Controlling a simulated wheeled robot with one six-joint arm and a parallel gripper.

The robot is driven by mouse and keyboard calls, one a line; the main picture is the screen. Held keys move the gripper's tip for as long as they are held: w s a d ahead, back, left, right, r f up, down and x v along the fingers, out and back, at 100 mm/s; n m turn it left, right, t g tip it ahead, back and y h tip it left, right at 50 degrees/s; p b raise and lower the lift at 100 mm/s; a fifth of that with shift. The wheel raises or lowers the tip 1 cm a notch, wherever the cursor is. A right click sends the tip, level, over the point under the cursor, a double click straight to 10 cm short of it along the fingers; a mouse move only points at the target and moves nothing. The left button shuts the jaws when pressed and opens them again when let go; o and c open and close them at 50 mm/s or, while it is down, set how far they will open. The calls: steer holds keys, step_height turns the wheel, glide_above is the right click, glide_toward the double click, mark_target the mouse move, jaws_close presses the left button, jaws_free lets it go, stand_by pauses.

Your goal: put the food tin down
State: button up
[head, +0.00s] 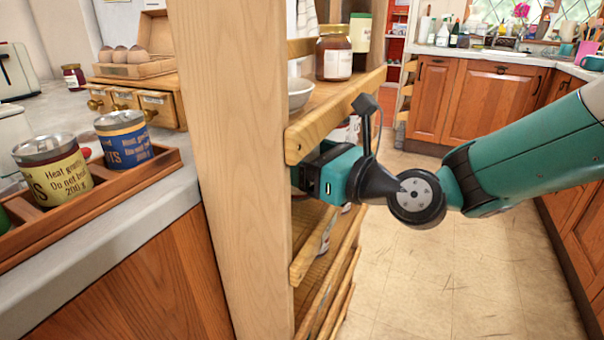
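My gripper (322,170) reaches left into a wooden shelf unit (238,150), below its upper board. Its fingers are hidden behind the upright post, so I cannot see whether they hold anything. A yellow-labelled food tin (58,175) stands in a wooden tray (95,215) on the counter at the left. A blue-labelled food tin (124,143) stands beside it in the same tray. Both tins are upright and apart from my gripper.
A brown jar (334,55) and a white bowl (299,94) stand on the upper shelf, close above my gripper. Lower slatted shelves (325,265) lie beneath it. An egg box (132,65) sits on small drawers at the left. The floor (440,270) at the right is clear.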

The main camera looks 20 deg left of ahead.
steer(key=shift+w+a+r, duration=0.1)
steer(key=shift+a+r, duration=0.05)
steer(key=shift+a, duration=0.3)
steer(key=shift+f+b, duration=0.8)
steer(key=shift+f, duration=1)
steer(key=shift+f, duration=0.15)
steer(key=o, duration=1.3)
steer(key=b+v, duration=0.1)
steer(key=v, duration=1.1)
steer(key=shift+d, duration=0.1)
